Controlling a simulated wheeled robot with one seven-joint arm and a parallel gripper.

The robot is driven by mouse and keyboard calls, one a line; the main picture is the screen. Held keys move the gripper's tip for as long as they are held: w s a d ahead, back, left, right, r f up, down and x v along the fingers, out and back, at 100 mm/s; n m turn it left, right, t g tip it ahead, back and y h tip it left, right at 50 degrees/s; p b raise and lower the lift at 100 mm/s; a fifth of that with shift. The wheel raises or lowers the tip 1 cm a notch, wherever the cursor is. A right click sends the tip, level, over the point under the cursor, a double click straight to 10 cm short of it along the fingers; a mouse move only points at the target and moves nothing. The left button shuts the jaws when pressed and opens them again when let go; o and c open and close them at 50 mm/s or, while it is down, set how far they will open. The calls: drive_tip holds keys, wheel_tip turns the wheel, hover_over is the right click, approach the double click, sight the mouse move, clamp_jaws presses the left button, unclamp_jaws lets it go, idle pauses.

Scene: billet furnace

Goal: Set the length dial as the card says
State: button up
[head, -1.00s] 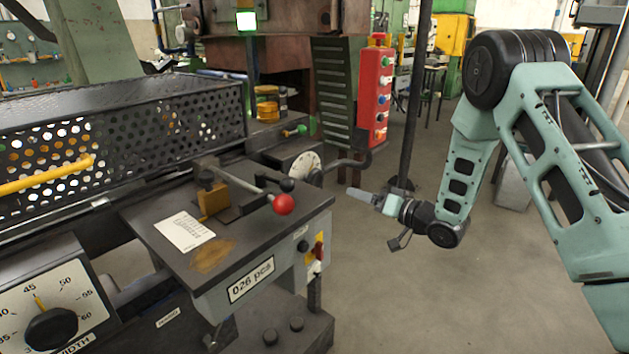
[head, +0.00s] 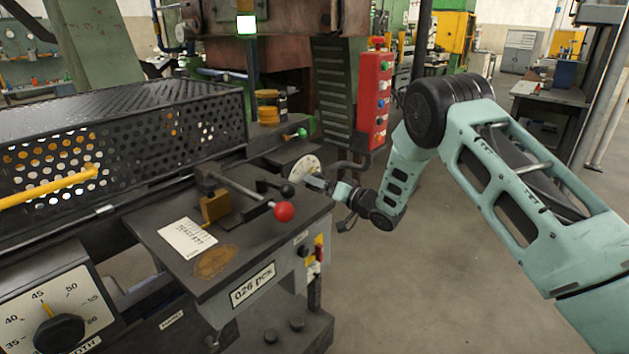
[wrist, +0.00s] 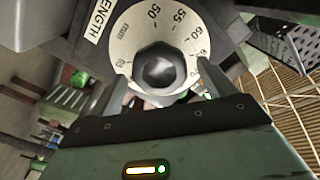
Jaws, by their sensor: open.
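The length dial (head: 304,167) is a pale round scale at the far right of the machine bench. In the wrist view the dial face (wrist: 130,38) shows LENGTH beside it and numbers including 50, 55 and 60. Its dark knob (wrist: 160,68) is in the middle; I cannot make out its pointer. My gripper (head: 317,182) is open just in front of the dial. In the wrist view my gripper (wrist: 161,82) has its fingers on either side of the knob; contact cannot be told. The white card (head: 187,238) lies on the bench top; its writing is too small to read.
A lever with a red ball (head: 284,212) and a black-knobbed handle (head: 287,190) stand left of my gripper. A width dial (head: 58,330) is at the lower left. A red button box (head: 374,102) stands behind.

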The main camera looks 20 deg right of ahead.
drive_tip(key=shift+x, duration=1.4)
drive_tip(key=shift+c, duration=0.3)
drive_tip(key=c, duration=0.9)
